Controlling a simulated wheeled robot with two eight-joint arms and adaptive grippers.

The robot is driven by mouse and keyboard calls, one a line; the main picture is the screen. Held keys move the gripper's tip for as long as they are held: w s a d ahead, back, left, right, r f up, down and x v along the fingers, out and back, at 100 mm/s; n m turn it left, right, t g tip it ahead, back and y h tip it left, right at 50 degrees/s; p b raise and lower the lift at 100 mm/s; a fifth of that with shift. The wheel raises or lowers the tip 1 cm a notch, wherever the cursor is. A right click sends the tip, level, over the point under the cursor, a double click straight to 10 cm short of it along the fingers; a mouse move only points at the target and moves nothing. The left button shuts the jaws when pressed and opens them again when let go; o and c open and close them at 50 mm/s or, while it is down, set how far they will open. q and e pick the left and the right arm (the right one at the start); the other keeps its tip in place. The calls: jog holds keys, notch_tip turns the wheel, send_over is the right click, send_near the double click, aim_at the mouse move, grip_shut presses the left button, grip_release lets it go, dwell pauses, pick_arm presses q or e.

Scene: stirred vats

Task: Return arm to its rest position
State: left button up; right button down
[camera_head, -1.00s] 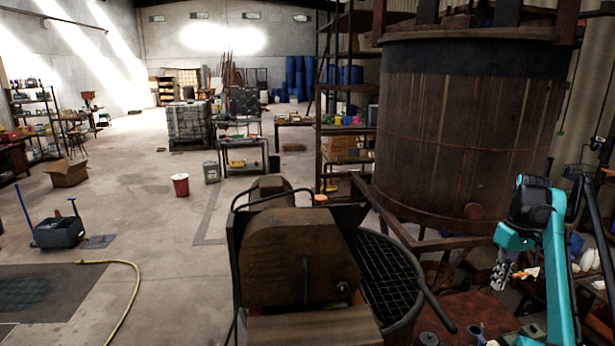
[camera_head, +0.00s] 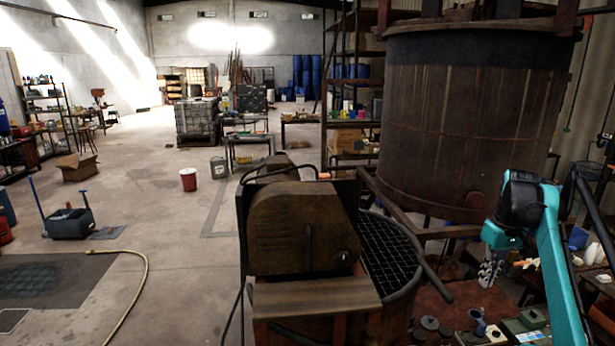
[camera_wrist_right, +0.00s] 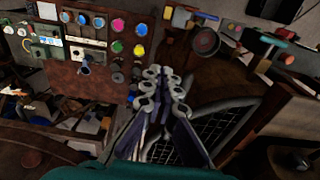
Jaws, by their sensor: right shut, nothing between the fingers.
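My right arm, teal and black, comes in at the right of the head view. Its right gripper (camera_head: 488,272) hangs over the front of the rusty work surface below the large vat, with its fingers together and empty. In the right wrist view the gripper (camera_wrist_right: 165,95) shows its metal fingers close together, with nothing between them. Behind the fingers are the dark mesh grid (camera_wrist_right: 215,128) and a rusty rim. My left gripper is not in view.
The rusty vat (camera_head: 470,120) stands right of centre. A brown machine housing (camera_head: 300,228) and a grid-topped tub (camera_head: 385,245) stand in front of it. A panel with coloured buttons (camera_wrist_right: 105,35) shows in the wrist view. Open floor with a red bucket (camera_head: 188,180) lies left.

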jog(key=s+a+f+t+b, duration=0.1)
jog(key=s+a+f+b, duration=0.2)
jog(key=a+f+b, duration=0.3)
jog(key=s+a+f+t+h+b, duration=0.1)
jog(key=s+a+f+b, duration=0.25)
jog(key=a+f, duration=0.35)
jog(key=s+a+f+t+b, duration=0.1)
jog(key=s+a+f+b, duration=0.1)
jog(key=a+f+b, duration=0.5)
jog(key=s+a+f+t+b, duration=0.1)
jog(key=s+a+f+b, duration=0.2)
jog(key=f, duration=0.5)
jog(key=s+a+f+t+b, duration=0.1)
jog(key=s+a+f+b, duration=0.3)
jog(key=f, duration=0.4)
jog(key=s+a+f+t+b, duration=0.1)
jog(key=s+a+f+b, duration=0.3)
jog(key=s+f, duration=0.2)
notch_tip(320, 180, down, 2)
jog(key=shift+s+a+y, duration=0.25)
jog(key=shift+a+y, duration=0.15)
